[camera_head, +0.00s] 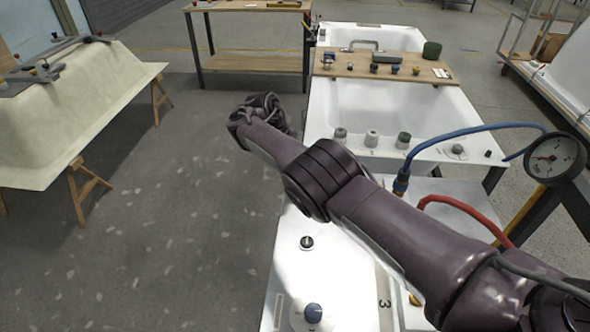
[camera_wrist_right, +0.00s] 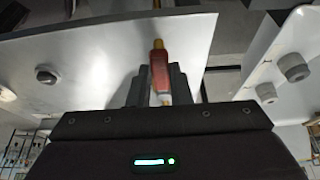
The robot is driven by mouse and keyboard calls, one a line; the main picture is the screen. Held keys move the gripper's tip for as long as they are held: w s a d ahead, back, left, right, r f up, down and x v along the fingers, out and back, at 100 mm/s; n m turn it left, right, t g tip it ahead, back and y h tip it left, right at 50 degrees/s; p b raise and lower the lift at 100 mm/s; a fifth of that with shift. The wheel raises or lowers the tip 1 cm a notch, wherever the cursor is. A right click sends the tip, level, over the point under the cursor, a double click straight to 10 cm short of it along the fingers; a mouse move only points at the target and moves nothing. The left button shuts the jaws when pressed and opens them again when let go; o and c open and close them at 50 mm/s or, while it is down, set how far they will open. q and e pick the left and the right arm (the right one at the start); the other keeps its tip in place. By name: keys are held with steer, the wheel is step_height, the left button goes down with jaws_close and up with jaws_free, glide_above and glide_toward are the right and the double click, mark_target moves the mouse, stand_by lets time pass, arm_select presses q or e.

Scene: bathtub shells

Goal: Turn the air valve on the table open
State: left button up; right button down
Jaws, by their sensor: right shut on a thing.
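In the right wrist view my right gripper (camera_wrist_right: 160,84) is shut on a slim red handle (camera_wrist_right: 159,70) with a yellow end, which looks like the air valve's. The handle stands between the two dark fingers. In the head view my right arm crosses from the lower right; its fingers cannot be made out, and the valve appears hidden by the arm. A blue hose (camera_head: 455,134) with a brass end, a red hose (camera_head: 470,209) and a round pressure gauge (camera_head: 554,158) show beside the arm. My left gripper is in neither view.
A white surface with a dark knob (camera_head: 307,242) and a blue knob (camera_head: 313,313) lies below the arm. A white bathtub shell (camera_head: 378,104) bears a wooden board (camera_head: 346,70) with small parts. Another shell (camera_head: 85,105) stands on trestles at left. Floor between is clear.

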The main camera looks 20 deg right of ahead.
steer(key=shift+d, duration=0.1)
steer(key=c, duration=1.3)
jaws_free()
steer(key=shift+w, duration=0.1)
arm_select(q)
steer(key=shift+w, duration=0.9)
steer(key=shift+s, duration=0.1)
arm_select(e)
steer(key=shift+r, duration=0.3)
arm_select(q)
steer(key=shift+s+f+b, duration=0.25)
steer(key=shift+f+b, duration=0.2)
arm_select(e)
steer(key=v, duration=0.7)
steer(key=shift+w, duration=0.1)
